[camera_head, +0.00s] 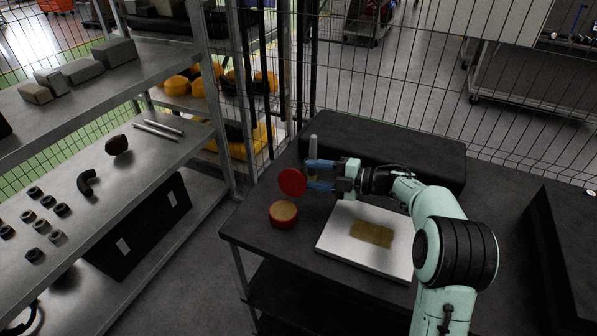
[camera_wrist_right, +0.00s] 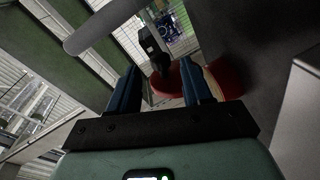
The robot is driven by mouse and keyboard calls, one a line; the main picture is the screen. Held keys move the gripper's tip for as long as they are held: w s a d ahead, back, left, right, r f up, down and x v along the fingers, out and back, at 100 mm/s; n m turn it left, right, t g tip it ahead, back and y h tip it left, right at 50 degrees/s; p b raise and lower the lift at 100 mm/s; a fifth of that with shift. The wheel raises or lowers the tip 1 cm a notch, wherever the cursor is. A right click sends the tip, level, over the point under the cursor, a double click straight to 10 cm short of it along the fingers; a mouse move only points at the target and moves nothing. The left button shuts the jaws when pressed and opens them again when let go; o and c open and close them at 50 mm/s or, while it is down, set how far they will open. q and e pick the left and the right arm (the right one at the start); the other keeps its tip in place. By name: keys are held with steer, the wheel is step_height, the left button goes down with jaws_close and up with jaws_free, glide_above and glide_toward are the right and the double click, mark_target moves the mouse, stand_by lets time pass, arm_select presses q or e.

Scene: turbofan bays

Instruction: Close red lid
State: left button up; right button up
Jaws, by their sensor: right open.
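The red lid (camera_head: 292,182) is a round disc standing raised, roughly upright, at the back of a low round red container (camera_head: 284,214). The container is open on top and shows a tan inside. My right gripper (camera_head: 309,174) has blue fingers, open, just right of the lid and pointing left. The head view does not show clearly whether a finger touches the lid. In the right wrist view the open fingers (camera_wrist_right: 160,68) stand apart, with red surfaces behind and beside the right-hand finger. Which red part is the lid there is unclear. My left gripper is not in view.
A grey upright cylinder (camera_head: 313,149) stands just behind the gripper. A white board (camera_head: 338,250) with a tan patch lies right of the container. A long black block (camera_head: 400,150) lines the back of the dark table. Metal shelves (camera_head: 150,160) stand left, wire fencing behind.

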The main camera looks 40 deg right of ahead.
mark_target(298, 172)
steer(key=x, duration=0.5)
jaws_close()
